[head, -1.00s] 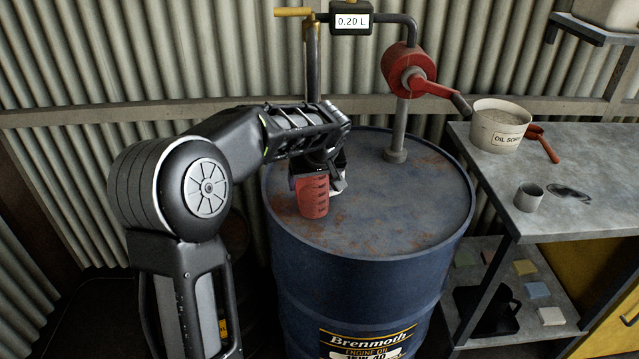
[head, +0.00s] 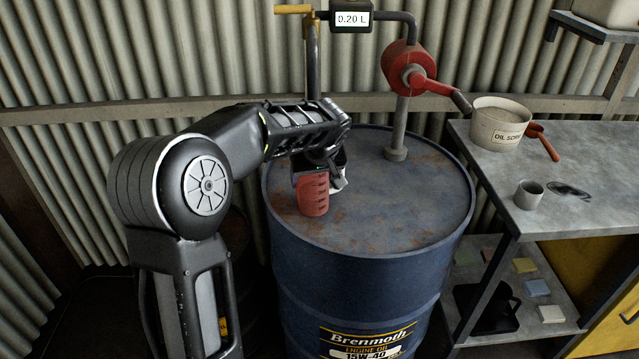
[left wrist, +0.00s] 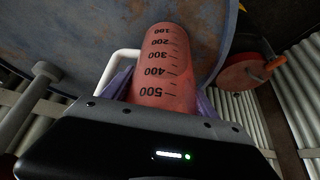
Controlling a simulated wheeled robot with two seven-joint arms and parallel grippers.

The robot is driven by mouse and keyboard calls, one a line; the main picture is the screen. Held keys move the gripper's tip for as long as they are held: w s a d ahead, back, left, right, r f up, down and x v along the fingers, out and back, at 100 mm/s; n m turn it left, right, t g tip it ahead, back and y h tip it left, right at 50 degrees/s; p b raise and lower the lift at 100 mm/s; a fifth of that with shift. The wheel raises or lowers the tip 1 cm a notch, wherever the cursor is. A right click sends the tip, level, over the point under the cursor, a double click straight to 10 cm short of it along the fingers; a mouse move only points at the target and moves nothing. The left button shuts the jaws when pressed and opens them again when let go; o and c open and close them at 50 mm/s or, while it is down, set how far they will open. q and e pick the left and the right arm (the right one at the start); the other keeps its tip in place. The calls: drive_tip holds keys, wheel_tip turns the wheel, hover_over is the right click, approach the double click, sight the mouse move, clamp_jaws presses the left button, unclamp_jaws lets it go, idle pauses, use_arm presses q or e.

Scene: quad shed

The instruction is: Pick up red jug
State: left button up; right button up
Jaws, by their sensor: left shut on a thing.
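The red jug (head: 313,194) stands on the blue drum's rusty top, near its left side, below my left gripper (head: 322,170). In the left wrist view the jug (left wrist: 168,62) shows dark measuring marks from 100 to 500, and a white handle-like loop (left wrist: 118,62) is beside it. My left gripper is shut on the jug, with purple-grey finger parts on both sides of it. The jug looks upright; whether its base touches the drum top is hard to tell. My right gripper is not in view.
The blue drum (head: 400,225) carries a red hand pump (head: 408,68) and a pipe with a meter (head: 351,19) reading 0.20 L. To the right, a grey bench (head: 590,190) holds an oil tub (head: 499,125), a red scoop (head: 543,142) and a grey cup (head: 528,194).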

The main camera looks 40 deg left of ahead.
use_arm(q)
drive_tip(key=c, duration=0.8)
drive_tip(key=shift+r, duration=0.1)
drive_tip(key=s+d+r+b, duration=0.3)
drive_tip(key=s+d+b, duration=0.2)
drive_tip(key=s+d, duration=0.7)
drive_tip(key=shift+d+r, duration=0.15)
drive_tip(key=shift+d, duration=0.55)
